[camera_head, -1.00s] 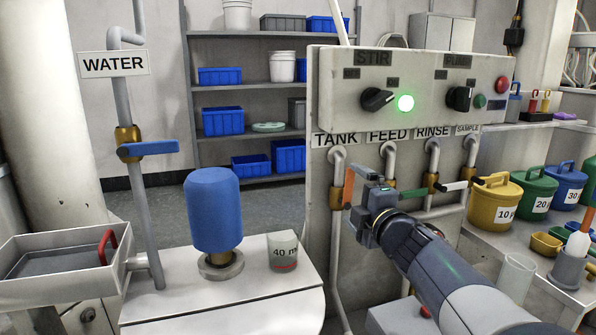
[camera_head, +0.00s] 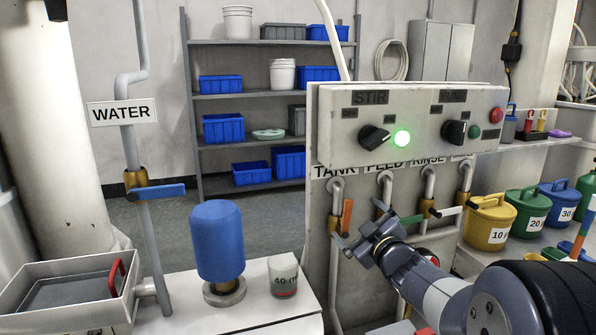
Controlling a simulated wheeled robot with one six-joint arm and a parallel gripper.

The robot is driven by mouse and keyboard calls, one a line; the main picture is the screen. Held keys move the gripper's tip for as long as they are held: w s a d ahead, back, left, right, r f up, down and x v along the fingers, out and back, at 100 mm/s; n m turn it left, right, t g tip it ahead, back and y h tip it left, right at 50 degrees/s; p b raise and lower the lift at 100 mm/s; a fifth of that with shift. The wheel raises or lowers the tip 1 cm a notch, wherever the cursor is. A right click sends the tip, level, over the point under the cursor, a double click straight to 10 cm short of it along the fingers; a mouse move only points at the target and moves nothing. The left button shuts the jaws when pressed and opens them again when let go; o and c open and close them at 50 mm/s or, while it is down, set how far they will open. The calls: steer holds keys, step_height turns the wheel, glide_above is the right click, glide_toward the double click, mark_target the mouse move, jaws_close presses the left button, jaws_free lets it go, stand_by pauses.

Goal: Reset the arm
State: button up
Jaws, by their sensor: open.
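My gripper (camera_head: 362,232) is in the lower right of the head view, in front of the valve panel. Its jaws are open, and I see nothing between them. The orange TANK valve handle (camera_head: 347,215) hangs upright just left of the jaws; I cannot tell whether they touch it. My arm comes in from the lower right and hides part of the pipes and the lower panel. The control box (camera_head: 322,120) above has a STIR knob (camera_head: 374,138), a lit green lamp (camera_head: 402,138) and a second knob (camera_head: 454,132).
A blue cylinder (camera_head: 218,240) and a 40 marked beaker (camera_head: 284,275) stand on the white top at left. The WATER pipe has a blue handle (camera_head: 158,191). Open space lies above the white top.

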steer(key=shift+s+d+f+m+p, duration=0.4)
steer(key=shift+m+p, duration=0.65)
steer(key=shift+m, duration=0.2)
steer(key=shift+s+d+f+m+p, duration=0.45)
steer(key=shift+m+p, duration=0.55)
steer(key=shift+m, duration=0.3)
steer(key=shift+s+d+f+m+p, duration=0.4)
steer(key=shift+m+p, duration=0.65)
steer(key=shift+m, duration=0.2)
steer(key=shift+a, duration=0.1)
